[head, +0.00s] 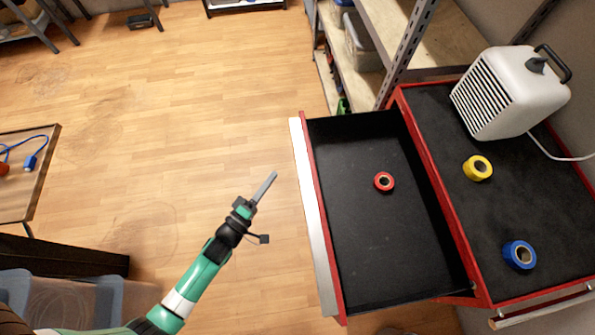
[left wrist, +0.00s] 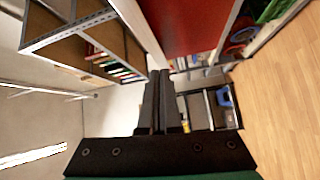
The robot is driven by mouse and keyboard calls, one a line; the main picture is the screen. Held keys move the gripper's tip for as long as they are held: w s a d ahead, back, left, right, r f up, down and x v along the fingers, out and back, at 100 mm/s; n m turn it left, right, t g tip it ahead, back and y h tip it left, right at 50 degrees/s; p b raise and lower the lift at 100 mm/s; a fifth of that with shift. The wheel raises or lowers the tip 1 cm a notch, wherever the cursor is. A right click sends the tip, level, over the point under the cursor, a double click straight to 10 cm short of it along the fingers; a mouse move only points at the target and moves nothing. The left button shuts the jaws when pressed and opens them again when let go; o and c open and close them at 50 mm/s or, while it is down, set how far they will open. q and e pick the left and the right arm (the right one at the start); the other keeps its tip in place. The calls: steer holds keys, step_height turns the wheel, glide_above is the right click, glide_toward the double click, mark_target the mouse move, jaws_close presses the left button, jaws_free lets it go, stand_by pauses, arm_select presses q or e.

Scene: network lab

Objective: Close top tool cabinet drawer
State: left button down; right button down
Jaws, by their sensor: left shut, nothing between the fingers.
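The red tool cabinet (head: 437,190) stands at the right in the head view. Its top drawer (head: 350,250) is pulled out to the left, with a black inside and a pale front edge (head: 315,220). A red tape roll (head: 384,182) lies in the drawer. My left gripper (head: 269,183) is left of the drawer front, apart from it, with its fingers shut and empty. In the left wrist view the shut fingers (left wrist: 158,100) show beside a red panel (left wrist: 190,25), which looks like part of the cabinet. My right gripper is not in view.
A white heater (head: 505,92), a yellow tape roll (head: 477,168) and a blue tape roll (head: 520,255) sit on the cabinet top. A metal shelf (head: 408,45) stands behind the drawer.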

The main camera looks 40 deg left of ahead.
arm_select(q)
steer(key=s+d+f+n, duration=0.2)
steer(key=s+f, duration=0.3)
steer(key=w+d+b, duration=0.2)
steer(key=w+b, duration=0.4)
steer(key=w, duration=0.6)
steer(key=shift+w+g+h+b, duration=0.3)
steer(key=shift+w+g+b, duration=0.1)
steer(key=shift+w+r, duration=0.1)
